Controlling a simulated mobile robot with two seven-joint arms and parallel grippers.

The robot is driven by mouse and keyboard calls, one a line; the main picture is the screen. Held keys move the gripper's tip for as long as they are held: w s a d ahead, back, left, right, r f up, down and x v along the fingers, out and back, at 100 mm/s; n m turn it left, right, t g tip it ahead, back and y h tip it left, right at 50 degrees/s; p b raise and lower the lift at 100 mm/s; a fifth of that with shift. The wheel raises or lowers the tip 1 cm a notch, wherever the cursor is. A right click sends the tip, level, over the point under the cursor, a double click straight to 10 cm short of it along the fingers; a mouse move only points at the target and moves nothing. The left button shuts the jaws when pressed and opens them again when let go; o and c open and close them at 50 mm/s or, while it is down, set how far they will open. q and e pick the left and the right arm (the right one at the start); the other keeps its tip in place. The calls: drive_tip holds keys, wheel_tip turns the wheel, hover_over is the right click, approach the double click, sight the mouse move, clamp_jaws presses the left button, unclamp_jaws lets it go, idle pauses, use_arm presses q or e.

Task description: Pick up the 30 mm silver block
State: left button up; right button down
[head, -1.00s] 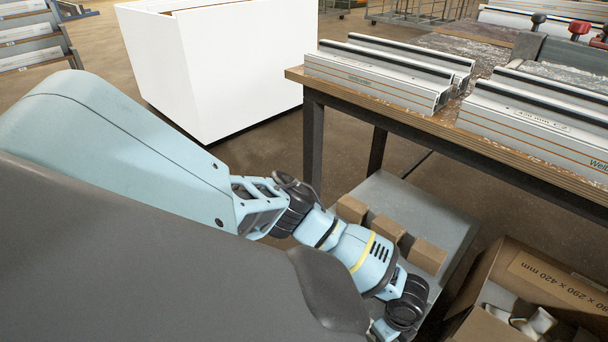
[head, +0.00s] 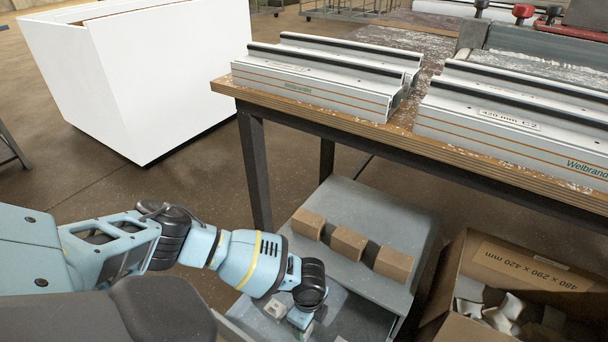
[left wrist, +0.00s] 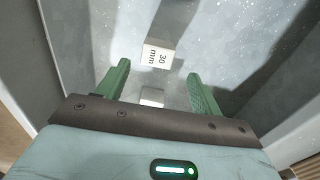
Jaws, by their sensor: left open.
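The 30 mm silver block (left wrist: 157,54) shows in the left wrist view, its label "30 mm" facing up, on a grey surface just beyond the fingertips. My left gripper (left wrist: 158,73) is open, with its green fingers apart and nothing gripped. A second small pale block (left wrist: 152,97) lies nearer the palm, between the fingers in the picture; I cannot read a label on it. In the head view my left gripper (head: 303,328) points down over the low grey shelf, mostly hidden by the wrist. A small pale block (head: 275,308) lies left of it; which one is unclear. My right gripper is out of view.
Several brown blocks (head: 348,242) stand in a row on the grey unit (head: 385,215) behind the gripper. The workbench edge (head: 330,124) with aluminium profiles (head: 320,88) is above. An open cardboard box (head: 525,268) stands at right, a white bin (head: 150,80) at upper left.

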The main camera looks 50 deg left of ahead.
use_arm(q)
drive_tip(key=shift+s+a+f+b, duration=0.2)
drive_tip(key=shift+f+b, duration=0.5)
drive_tip(key=shift+f, duration=0.6)
drive_tip(key=shift+s+a+f+b, duration=0.15)
drive_tip(key=shift+f+b, duration=0.55)
drive_tip(key=shift+f, duration=0.6)
drive_tip(key=shift+d+r, duration=0.1)
drive_tip(key=shift+c, duration=0.6)
drive_tip(key=c, duration=1)
